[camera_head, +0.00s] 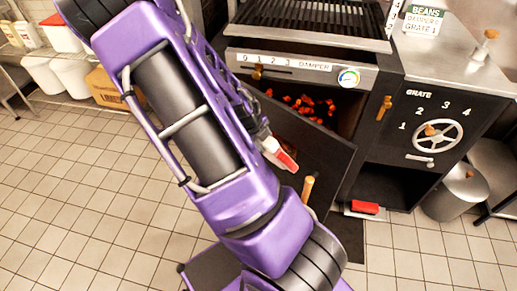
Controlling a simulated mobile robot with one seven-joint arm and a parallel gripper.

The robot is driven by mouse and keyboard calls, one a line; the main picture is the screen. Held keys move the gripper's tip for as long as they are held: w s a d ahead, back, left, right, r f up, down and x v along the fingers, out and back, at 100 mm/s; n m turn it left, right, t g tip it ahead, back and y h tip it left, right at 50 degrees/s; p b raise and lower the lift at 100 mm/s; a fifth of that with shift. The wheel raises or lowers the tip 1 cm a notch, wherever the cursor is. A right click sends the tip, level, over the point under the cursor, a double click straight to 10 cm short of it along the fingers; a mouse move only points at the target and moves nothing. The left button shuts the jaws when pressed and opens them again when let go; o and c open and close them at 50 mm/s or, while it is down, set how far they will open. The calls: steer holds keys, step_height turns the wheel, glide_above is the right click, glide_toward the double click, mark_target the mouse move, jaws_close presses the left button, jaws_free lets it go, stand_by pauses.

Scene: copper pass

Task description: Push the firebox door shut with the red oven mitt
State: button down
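The firebox door (322,157) is a dark panel standing open, swung out from the grill front, with a wooden handle (308,187) low on it. Red embers (302,104) show in the opening behind it. My purple arm crosses the view and covers part of the door's left side. At the arm's far side a small white and red piece (278,153) shows in front of the door. I cannot tell whether its red part is the oven mitt or whether it touches the door. My gripper's fingers are not clearly seen. Another red object (365,207) lies low, below the cabinet.
The grill cabinet has a damper gauge (348,78), a wooden knob (384,107) and a grate handwheel (438,134). A metal bin (457,192) stands at the right. A cardboard box (105,88) and white bins stand at the back left. Tiled floor at left is clear.

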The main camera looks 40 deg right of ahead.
mark_target(288, 127)
steer(key=shift+d, duration=0.3)
steer(key=shift+w, duration=0.1)
steer(key=shift+w+d+b, duration=0.2)
steer(key=shift+d+b, duration=0.25)
steer(key=shift+d, duration=0.8)
steer(key=shift+w+d+b, duration=0.2)
steer(key=shift+d+b, duration=0.25)
steer(key=shift+d, duration=0.8)
steer(key=shift+w+d+b, duration=0.2)
steer(key=shift+d+b, duration=0.05)
steer(key=shift+d, duration=0.55)
steer(key=shift+w+d+b, duration=0.2)
steer(key=shift+w+d, duration=0.05)
steer(key=shift+d, duration=0.5)
steer(key=shift+w+d+b, duration=0.2)
steer(key=shift+d+b, duration=0.05)
steer(key=shift+d, duration=0.55)
